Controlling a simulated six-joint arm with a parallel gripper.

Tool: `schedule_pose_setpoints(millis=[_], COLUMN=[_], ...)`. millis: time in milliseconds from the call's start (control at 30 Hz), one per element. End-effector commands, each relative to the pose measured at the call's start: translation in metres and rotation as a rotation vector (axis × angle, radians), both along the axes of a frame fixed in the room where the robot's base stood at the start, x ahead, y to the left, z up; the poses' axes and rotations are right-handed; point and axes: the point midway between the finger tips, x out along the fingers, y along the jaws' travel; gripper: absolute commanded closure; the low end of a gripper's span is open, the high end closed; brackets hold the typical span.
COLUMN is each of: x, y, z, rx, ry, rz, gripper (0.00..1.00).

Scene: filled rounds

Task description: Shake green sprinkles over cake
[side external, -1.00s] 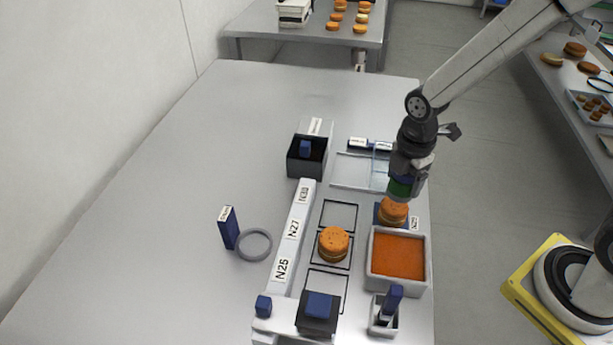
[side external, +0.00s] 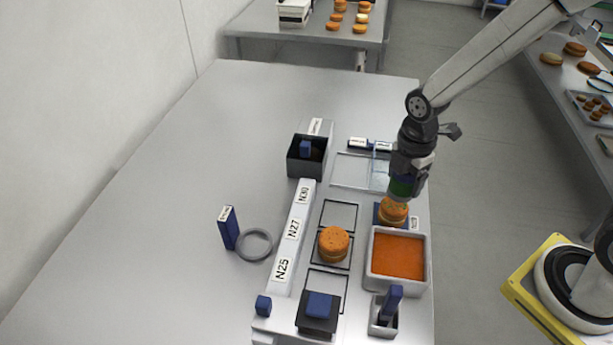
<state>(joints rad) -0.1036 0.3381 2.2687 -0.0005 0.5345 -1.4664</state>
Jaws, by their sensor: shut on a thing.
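My gripper (side external: 410,172) is shut on a green shaker (side external: 402,187) and holds it low over an orange round cake (side external: 393,211). The shaker's lower end is close to the cake's top; whether they touch cannot be told. This cake sits on a dark blue pad (side external: 379,218) at the right side of the table. Its top looks paler and speckled, but single sprinkles are too small to make out. Another orange round cake (side external: 333,244) sits in the middle outlined square, left of the gripper.
A tray of orange filling (side external: 399,256) stands just in front of the pad. A white labelled rail (side external: 294,230), a dark box (side external: 305,166), a grey ring (side external: 255,244) and a blue upright block (side external: 228,228) stand to the left. The table's left part is clear.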

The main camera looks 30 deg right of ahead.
Motion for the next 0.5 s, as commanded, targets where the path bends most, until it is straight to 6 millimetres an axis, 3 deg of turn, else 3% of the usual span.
schedule_pose_setpoints(millis=[233,500], x=[0.000,0.000], y=[-0.005,0.011], z=[0.000,0.000], rx=[0.000,0.000], ry=[-0.001,0.000], rz=[0.001,0.003], gripper=[0.85,0.85])
